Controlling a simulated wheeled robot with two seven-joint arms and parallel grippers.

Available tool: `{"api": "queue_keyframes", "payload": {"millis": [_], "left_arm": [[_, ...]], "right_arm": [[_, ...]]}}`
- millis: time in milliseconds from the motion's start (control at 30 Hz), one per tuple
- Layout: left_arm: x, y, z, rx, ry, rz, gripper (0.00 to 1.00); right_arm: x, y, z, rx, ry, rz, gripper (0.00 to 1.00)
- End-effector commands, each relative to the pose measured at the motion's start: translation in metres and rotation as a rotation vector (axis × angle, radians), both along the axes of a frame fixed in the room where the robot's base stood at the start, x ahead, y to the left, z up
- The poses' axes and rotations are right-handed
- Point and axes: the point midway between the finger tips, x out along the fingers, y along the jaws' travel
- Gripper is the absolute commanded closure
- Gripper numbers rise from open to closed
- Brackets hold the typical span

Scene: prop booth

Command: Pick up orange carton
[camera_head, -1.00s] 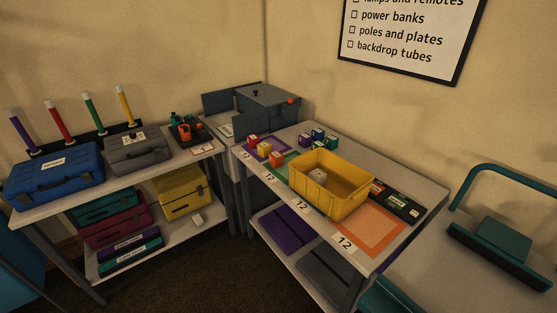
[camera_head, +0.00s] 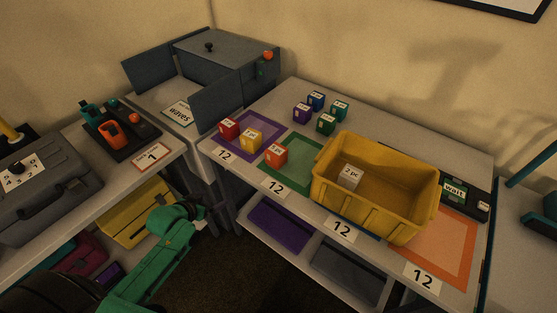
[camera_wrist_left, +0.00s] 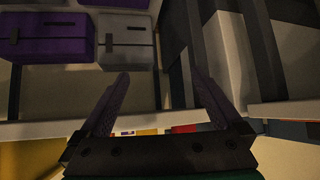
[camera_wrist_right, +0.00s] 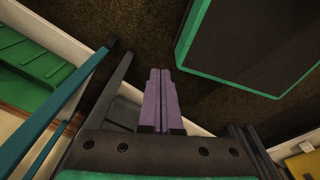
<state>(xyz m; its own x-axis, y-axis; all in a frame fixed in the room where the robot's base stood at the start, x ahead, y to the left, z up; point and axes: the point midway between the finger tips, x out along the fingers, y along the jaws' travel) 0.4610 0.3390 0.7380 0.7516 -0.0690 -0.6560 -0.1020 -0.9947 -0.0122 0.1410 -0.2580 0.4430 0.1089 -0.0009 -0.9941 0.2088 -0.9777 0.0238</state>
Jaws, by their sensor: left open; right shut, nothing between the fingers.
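The orange carton (camera_head: 276,154) is a small box with a white label. It stands on the green mat at the front of the right-hand table, left of the yellow tub. My left arm shows green at the lower left of the head view, below and left of the carton, and its fingers cannot be made out there. In the left wrist view my left gripper (camera_wrist_left: 160,80) is open with nothing between its fingers. In the right wrist view my right gripper (camera_wrist_right: 160,72) is shut and empty. Neither wrist view clearly shows the orange carton.
A yellow carton (camera_head: 251,140) and a red carton (camera_head: 228,127) stand close by on the purple mat. Several blue, purple and green cartons stand behind. A yellow tub (camera_head: 410,218) crowds the right side. A grey box (camera_head: 220,60) stands at the back left.

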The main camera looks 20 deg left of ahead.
Motion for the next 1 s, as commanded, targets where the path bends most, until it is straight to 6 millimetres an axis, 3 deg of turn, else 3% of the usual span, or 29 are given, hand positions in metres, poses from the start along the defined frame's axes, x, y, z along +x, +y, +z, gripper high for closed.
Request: {"api": "queue_keyframes", "payload": {"millis": [33, 133, 200, 300, 467, 700, 1000], "left_arm": [[0.019, -0.02, 0.037, -0.02, -0.088, -0.064, 0.0], [0.033, -0.066, 0.115, -0.065, -0.21, -0.184, 0.0], [0.031, -0.092, 0.15, -0.085, -0.259, -0.25, 0.0], [0.029, -0.111, 0.174, -0.1, -0.29, -0.298, 0.0], [0.049, -0.122, 0.173, -0.103, -0.298, -0.302, 0.0], [0.097, -0.142, 0.149, -0.105, -0.297, -0.3, 0.0], [0.136, -0.159, 0.131, -0.103, -0.297, -0.302, 0.0]], "right_arm": [[-0.004, -0.001, -0.021, -0.001, 0.005, -0.001, 1.0], [-0.014, -0.001, -0.033, -0.002, 0.021, -0.001, 1.0], [-0.025, -0.002, -0.038, -0.004, 0.037, -0.001, 1.0], [-0.036, -0.004, -0.039, -0.007, 0.056, -0.001, 1.0], [-0.035, -0.005, -0.034, -0.009, 0.054, 0.002, 1.0], [-0.015, -0.002, -0.027, -0.003, 0.022, 0.007, 1.0], [-0.02, 0.0, -0.019, 0.0, 0.03, 0.006, 1.0]]}}
